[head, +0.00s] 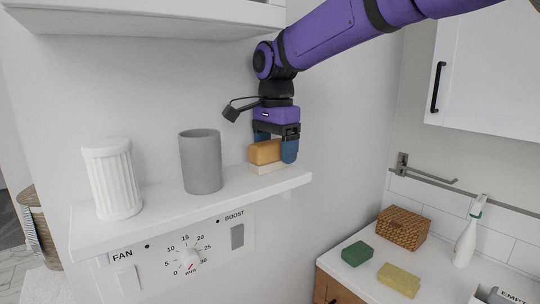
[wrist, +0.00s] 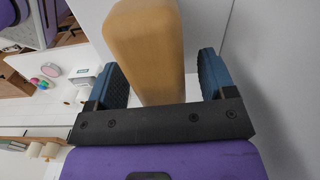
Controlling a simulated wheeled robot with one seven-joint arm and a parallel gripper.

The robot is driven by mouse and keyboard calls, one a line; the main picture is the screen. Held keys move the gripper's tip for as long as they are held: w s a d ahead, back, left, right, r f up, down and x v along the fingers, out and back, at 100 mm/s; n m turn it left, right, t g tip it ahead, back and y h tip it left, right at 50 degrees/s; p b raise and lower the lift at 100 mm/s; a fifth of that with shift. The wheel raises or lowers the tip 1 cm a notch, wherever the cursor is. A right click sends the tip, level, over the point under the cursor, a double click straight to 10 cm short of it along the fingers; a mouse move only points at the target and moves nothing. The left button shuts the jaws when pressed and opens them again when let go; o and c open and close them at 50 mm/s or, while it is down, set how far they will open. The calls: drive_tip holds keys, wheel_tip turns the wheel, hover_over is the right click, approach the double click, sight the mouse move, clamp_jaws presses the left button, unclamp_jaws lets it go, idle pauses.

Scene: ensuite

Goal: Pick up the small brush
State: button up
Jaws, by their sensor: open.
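The small brush (head: 264,152) has a tan wooden back and a pale underside, probably bristles. It rests on the right end of the white wall shelf (head: 150,222). My gripper (head: 277,151) points down over it, with its blue fingers at the brush's far and right sides in the head view. In the wrist view the brush's wooden back (wrist: 147,45) lies between the two open fingers (wrist: 163,78). A gap shows between the brush and the right finger; the left finger is closer to it. Contact cannot be told.
A grey cup (head: 201,165) and a white fluted container (head: 112,182) stand left of the brush on the shelf. Another shelf (head: 150,20) hangs above. Below right, a counter holds a wicker box (head: 403,228), two sponges (head: 358,253) and a spray bottle (head: 468,235).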

sight(276, 140)
drive_tip(key=shift+f, duration=0.15)
drive_tip(key=c, duration=1)
wheel_tip(276, 140, up, 10)
drive_tip(key=shift+r, duration=0.1)
